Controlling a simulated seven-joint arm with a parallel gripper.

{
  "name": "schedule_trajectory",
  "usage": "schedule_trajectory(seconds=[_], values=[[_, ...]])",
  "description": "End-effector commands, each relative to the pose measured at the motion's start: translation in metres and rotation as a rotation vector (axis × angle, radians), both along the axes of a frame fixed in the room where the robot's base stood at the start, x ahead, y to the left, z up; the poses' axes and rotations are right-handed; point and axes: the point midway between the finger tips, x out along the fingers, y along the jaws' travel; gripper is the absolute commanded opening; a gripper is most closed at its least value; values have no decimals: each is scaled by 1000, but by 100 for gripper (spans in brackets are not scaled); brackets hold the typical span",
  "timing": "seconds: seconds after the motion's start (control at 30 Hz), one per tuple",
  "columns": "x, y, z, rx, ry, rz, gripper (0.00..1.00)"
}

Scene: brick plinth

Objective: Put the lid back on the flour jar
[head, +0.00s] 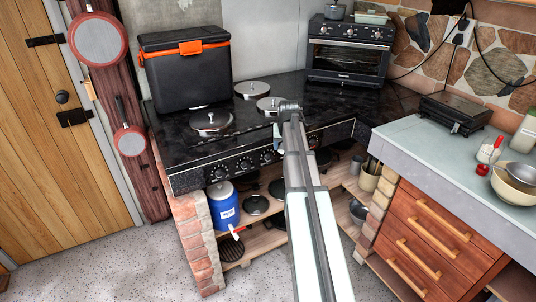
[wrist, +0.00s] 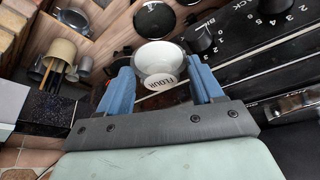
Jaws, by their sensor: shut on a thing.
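My gripper (wrist: 160,72) shows in the wrist view with its two blue fingers spread apart. A rounded white piece marked FLOUR (wrist: 163,80) sits between the fingertips, and the gripper is shut on it. Its wide pale face is turned away from the palm. I cannot tell from this view alone whether it is the lid or part of the jar.
The black stove (head: 245,122) carries several round covers and a black-and-orange cooler (head: 184,72). Pans and pots stand on the wooden shelf (head: 265,240) below. Stove knobs (wrist: 200,40) are close to the right finger. A drawer unit (head: 440,235) stands to the right.

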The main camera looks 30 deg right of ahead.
Motion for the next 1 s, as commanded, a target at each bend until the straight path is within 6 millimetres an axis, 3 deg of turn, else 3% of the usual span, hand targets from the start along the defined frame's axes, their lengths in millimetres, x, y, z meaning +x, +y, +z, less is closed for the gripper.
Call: schedule_trajectory(seconds=[0.03, 0.1, 0.47, 0.77, 1.0], values=[[1, -25, 6, 0, 0, -38, 36], [-4, -52, 12, -1, 1, -82, 36], [-42, -188, 45, -1, 2, -312, 36], [-93, -293, 73, -1, 3, -495, 36], [-144, -371, 96, -2, 2, -640, 36]])
